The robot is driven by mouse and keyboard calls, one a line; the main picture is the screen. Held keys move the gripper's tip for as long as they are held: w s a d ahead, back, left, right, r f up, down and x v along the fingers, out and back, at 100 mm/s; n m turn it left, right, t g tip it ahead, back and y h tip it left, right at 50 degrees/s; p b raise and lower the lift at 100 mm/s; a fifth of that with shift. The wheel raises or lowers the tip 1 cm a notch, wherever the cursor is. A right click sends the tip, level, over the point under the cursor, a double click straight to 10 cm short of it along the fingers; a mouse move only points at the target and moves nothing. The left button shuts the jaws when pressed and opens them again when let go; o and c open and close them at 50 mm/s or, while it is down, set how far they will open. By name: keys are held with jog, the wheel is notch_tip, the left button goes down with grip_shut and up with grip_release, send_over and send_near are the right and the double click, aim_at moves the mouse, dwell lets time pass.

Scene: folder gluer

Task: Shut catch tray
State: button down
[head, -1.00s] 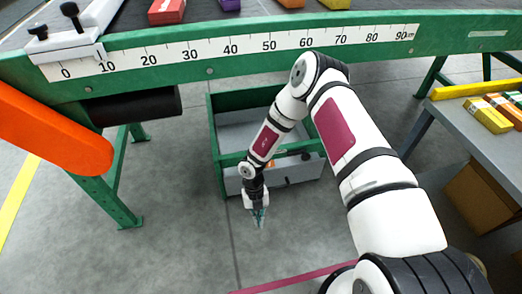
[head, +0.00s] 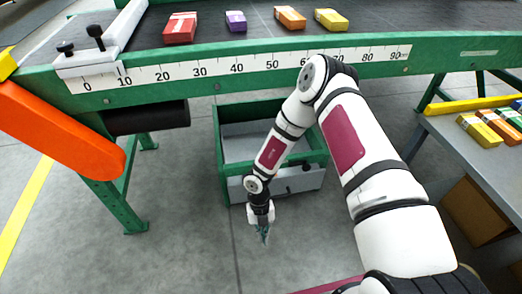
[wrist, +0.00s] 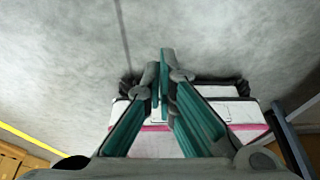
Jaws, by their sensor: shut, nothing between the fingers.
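The catch tray (head: 300,183) is a green-framed box with a grey front panel and a small dark knob. It sits low under the green machine frame and is pulled out towards me, its inside in view and looking empty. My gripper (head: 264,236) hangs in front of the tray's front panel, left of its middle, pointing down and apart from it as far as I can tell. My forearm hides part of the tray. In the wrist view the teal fingers (wrist: 164,85) are together with nothing between them; the tray does not show there.
A green beam (head: 250,68) with a centimetre scale runs above the tray. An orange guard (head: 60,130) and a dark roller (head: 150,117) are at left. A grey table (head: 460,150) with small boxes stands at right. Several boxes lie on the belt. Floor before the tray is clear.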

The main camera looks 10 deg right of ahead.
jog(key=w+r+n+t+p, duration=0.2)
jog(key=w+r, duration=0.3)
jog(key=r, duration=0.3)
jog(key=w+d+r+n+t+p, duration=0.1)
jog(key=w+r+n+t+p, duration=0.1)
jog(key=w+r, duration=0.3)
jog(key=w+d+r+n+t+p, duration=0.1)
jog(key=w+r, duration=0.4)
jog(key=r, duration=0.6)
jog(key=n+t+p, duration=0.1)
jog(key=n, duration=0.1)
jog(key=shift+d+r+n+t+y, duration=0.25)
jog(key=shift+r+n+t+y, duration=0.05)
jog(key=shift+r, duration=0.1)
